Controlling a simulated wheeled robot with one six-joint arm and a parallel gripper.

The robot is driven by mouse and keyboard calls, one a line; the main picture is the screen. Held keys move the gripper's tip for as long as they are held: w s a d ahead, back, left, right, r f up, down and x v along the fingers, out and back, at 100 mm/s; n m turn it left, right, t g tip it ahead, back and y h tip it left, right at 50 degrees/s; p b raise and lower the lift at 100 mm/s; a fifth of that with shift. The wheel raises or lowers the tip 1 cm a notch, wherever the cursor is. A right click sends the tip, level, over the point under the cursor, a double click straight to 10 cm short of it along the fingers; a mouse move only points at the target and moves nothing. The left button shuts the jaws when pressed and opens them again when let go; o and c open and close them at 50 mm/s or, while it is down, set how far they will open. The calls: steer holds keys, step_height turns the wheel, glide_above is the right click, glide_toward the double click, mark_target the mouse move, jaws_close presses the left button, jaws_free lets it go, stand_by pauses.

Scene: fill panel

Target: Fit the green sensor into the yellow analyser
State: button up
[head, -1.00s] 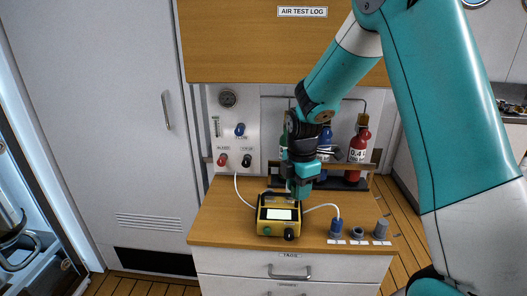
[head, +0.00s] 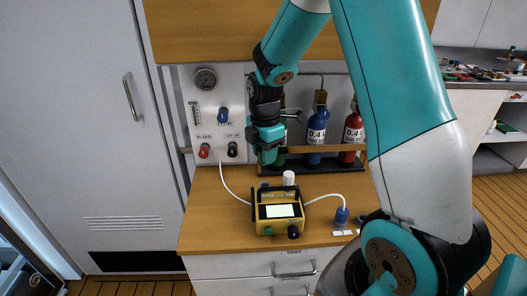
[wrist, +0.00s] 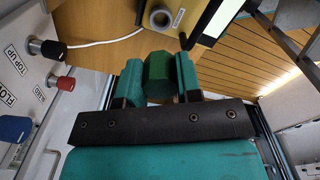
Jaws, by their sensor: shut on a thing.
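The yellow analyser (head: 278,211) sits on the wooden bench, its pale screen facing up, with a white tube on each side. My gripper (head: 268,157) is raised above and behind the analyser, apart from it, near the wall panel. In the wrist view my gripper (wrist: 158,80) is shut on the green sensor (wrist: 158,78), a dark green faceted piece between the two teal fingers. In the head view the sensor is hard to tell from the fingers.
A white cylinder (head: 289,178) stands behind the analyser. A blue-topped fitting (head: 341,215) stands on the bench at right. The wall panel (head: 217,120) has protruding knobs close to my gripper. Blue (head: 317,135) and red (head: 352,135) bottles stand in a rack behind.

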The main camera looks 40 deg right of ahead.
steer(key=shift+d+r, duration=0.15)
step_height(320, 180, down, 6)
steer(key=b, duration=0.3)
steer(key=shift+r, duration=0.2)
steer(key=shift+f+b, duration=0.25)
steer(key=shift+b, duration=0.1)
steer(key=shift+p, duration=0.55)
stand_by(1.1)
steer(key=shift+f+b, duration=0.9)
steer(key=shift+f, duration=0.4)
